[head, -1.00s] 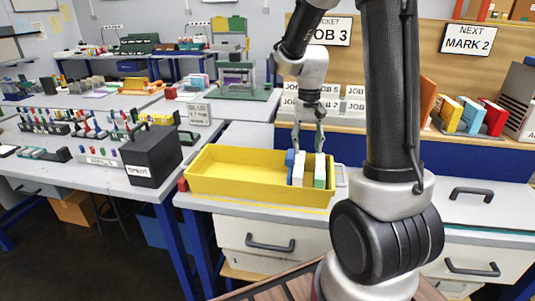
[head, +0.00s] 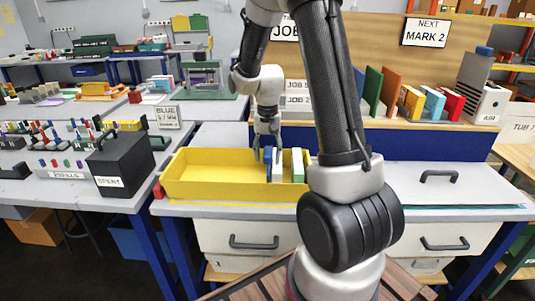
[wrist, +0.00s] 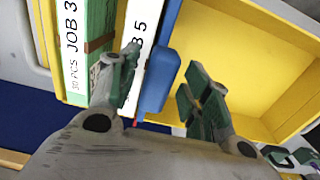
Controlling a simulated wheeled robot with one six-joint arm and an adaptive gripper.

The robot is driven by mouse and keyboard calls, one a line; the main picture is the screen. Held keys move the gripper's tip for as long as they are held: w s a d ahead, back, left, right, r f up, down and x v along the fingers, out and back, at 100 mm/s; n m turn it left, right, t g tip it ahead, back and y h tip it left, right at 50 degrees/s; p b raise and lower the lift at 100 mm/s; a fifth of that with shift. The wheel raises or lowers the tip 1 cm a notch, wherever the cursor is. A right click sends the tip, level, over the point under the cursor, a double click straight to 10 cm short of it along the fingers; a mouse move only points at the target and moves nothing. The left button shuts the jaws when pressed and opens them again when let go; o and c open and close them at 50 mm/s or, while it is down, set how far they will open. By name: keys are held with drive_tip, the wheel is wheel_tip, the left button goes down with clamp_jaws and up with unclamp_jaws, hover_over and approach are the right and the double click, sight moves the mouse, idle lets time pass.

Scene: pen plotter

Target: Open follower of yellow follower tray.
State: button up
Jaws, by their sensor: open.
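The yellow follower tray (head: 215,190) stands on the grey bench, its left part empty. A blue follower (wrist: 158,80) stands upright inside it, against a white box marked 5 (wrist: 143,45); the follower also shows in the head view (head: 267,158). A green and white box marked JOB 3 (wrist: 88,45) stands beyond the white one. My gripper (head: 268,155) points down at the tray, open and empty. In the wrist view its fingers (wrist: 160,92) appear on either side of the blue follower. Whether either finger touches it, I cannot tell.
A dark box marked SPENT (head: 122,165) stands on the bench to the left. Upright coloured boxes (head: 411,100) line the shelf at right. Drawer handles (head: 262,242) stick out below the tray. The tray's left half is free.

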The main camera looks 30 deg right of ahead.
drive_tip(key=shift+f, duration=0.25)
drive_tip(key=shift+c, duration=0.2)
clamp_jaws()
drive_tip(key=shift+w+a, duration=0.1)
drive_tip(key=w+a, duration=0.8)
drive_tip(key=a, duration=0.4)
drive_tip(key=w+a, duration=0.8)
drive_tip(key=a, duration=0.4)
drive_tip(key=shift+w, duration=0.15)
drive_tip(key=shift+a, duration=0.1)
drive_tip(key=shift+o, duration=0.2)
unclamp_jaws()
